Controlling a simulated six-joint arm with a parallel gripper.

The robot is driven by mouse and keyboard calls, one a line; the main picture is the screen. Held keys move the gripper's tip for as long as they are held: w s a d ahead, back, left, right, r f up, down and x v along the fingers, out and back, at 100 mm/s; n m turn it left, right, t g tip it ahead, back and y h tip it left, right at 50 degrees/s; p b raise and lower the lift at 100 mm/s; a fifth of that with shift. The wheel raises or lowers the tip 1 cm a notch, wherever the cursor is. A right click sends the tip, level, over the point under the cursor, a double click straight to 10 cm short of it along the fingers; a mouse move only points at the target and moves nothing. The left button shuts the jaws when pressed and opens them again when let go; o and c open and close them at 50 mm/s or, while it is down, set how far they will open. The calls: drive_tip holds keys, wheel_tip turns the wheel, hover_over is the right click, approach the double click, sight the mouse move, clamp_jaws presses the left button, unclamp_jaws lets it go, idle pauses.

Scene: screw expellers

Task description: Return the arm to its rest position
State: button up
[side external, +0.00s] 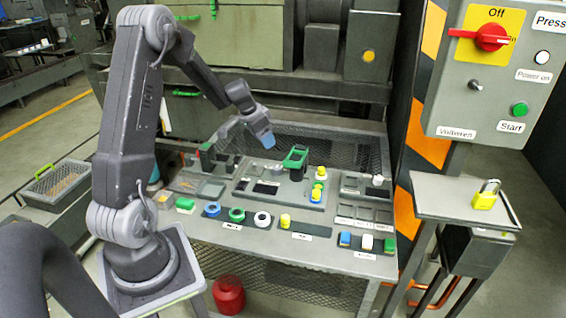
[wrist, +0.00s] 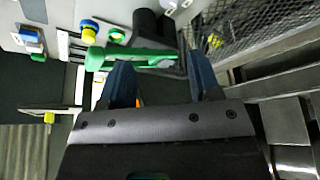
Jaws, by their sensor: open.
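My gripper (side external: 264,140) hangs above the workbench, at the end of my raised and bent arm. It points down, a little left of and above a green bracket-shaped part (side external: 295,157), apart from it. In the wrist view my gripper (wrist: 163,75) has its two blue fingers well apart, with nothing held between them. The green part (wrist: 135,56) lies beyond the fingertips there, next to a black block (wrist: 155,28).
The workbench (side external: 240,238) carries several colored rings, blocks and yellow pieces. A mesh guard (side external: 350,147) stands behind. A control panel (side external: 500,75) and a shelf with a yellow padlock (side external: 485,197) stand at right. Air above the bench's front is free.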

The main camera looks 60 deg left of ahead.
drive_tip(key=d+r, duration=0.9)
drive_tip(key=d, duration=0.4)
drive_tip(key=s+d+r, duration=0.3)
drive_tip(key=s+d, duration=0.6)
drive_tip(key=s, duration=0.1)
drive_tip(key=s+d+r+t, duration=0.1)
drive_tip(key=s+d+r, duration=0.3)
drive_tip(key=s+d, duration=0.5)
drive_tip(key=shift+s+r, duration=0.25)
drive_tip(key=shift+s, duration=0.2)
